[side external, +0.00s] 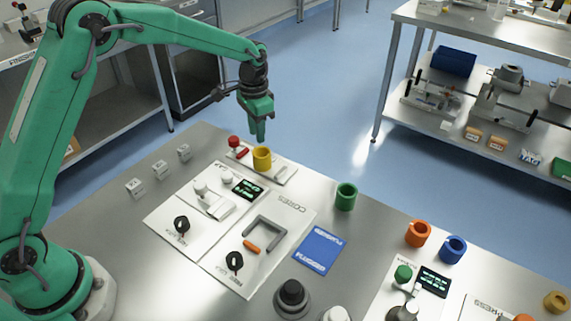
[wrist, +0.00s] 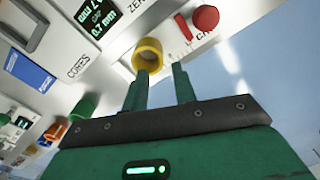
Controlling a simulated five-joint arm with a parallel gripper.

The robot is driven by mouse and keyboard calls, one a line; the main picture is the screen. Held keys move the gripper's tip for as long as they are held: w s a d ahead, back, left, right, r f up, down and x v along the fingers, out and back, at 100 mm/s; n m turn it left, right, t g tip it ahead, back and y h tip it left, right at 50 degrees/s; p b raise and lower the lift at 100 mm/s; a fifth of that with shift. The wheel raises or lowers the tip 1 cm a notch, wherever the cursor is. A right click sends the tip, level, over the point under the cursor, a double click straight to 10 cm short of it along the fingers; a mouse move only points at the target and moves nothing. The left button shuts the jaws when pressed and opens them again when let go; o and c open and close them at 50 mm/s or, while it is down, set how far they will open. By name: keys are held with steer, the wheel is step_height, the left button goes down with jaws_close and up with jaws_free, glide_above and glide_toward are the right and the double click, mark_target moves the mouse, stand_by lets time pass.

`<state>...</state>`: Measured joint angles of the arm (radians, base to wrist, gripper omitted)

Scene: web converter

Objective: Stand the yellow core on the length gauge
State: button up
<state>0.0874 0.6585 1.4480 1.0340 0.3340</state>
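A yellow core (side external: 262,160), a short hollow cylinder, stands upright on a pale strip (side external: 284,172) with a red knob at its left end. The strip looks like the gauge; its wrist-view label is partly hidden. In the wrist view the yellow core (wrist: 147,55) shows its open end, beside the strip's tick marks and red knob. My gripper (side external: 258,137) hangs just above the core, pointing down. In the wrist view its fingers (wrist: 160,80) are apart with nothing between them; the left one overlaps the core's lower rim.
A green core (side external: 346,196) stands to the right. Orange (side external: 418,233) and blue (side external: 453,249) cores stand farther right, and another yellow core (side external: 556,302) at the edge. A blue pad (side external: 318,249) and a panel with a display (side external: 247,189) lie nearer.

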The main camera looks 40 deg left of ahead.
mark_target(256, 149)
steer(key=shift+r, duration=2.5)
steer(key=s+a+r+n+t, duration=0.2)
steer(key=s+a+r+t, duration=0.1)
steer(key=s+r, duration=1)
steer(key=s+a+f+n+t, duration=0.1)
steer(key=s+f+n+t, duration=0.1)
steer(key=s, duration=1.6)
steer(key=shift+a+f+n+t, duration=0.15)
steer(key=shift+a+n+t, duration=0.15)
steer(key=shift+a+n, duration=0.1)
